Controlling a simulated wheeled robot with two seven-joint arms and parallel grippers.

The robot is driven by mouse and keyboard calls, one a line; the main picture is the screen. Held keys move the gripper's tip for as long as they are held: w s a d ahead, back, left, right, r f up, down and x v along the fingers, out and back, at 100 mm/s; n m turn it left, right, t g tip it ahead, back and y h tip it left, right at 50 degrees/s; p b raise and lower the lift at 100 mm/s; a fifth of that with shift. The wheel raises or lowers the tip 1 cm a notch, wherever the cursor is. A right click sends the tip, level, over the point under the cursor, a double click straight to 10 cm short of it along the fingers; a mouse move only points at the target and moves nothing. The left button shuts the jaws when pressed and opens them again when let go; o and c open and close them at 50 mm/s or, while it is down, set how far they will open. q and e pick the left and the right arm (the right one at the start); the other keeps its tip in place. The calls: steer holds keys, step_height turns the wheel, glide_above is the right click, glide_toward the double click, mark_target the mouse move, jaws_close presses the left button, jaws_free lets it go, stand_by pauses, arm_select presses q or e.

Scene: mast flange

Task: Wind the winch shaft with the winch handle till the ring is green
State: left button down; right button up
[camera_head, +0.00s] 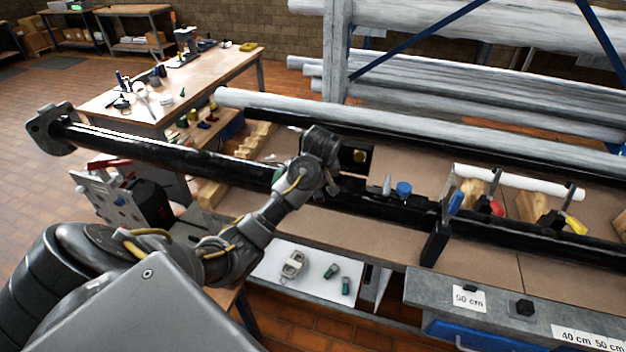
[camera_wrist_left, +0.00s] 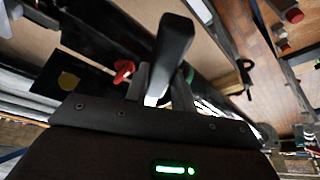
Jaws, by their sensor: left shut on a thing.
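My left gripper (camera_head: 325,165) is over the long black mast (camera_head: 150,145), in front of a black plate (camera_head: 352,160). In the left wrist view my left gripper (camera_wrist_left: 158,95) is shut on a dark bar with a rounded end, which looks like the winch handle (camera_wrist_left: 175,40). The black plate also shows in the left wrist view (camera_wrist_left: 45,82), with a yellow round spot (camera_wrist_left: 68,81) on it. My right gripper is in neither view.
Clamps with red (camera_head: 497,208) and yellow (camera_head: 574,222) handles are farther right. A workbench (camera_head: 130,97) with tools stands behind left.

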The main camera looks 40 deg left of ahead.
arm_select(q)
step_height(320, 180, down, 2)
steer(key=shift+w+f, duration=0.1)
steer(key=shift+f, duration=0.05)
steer(key=shift+s+a+f, duration=0.1)
steer(key=shift+s+f, duration=0.2)
steer(key=shift+f, duration=0.85)
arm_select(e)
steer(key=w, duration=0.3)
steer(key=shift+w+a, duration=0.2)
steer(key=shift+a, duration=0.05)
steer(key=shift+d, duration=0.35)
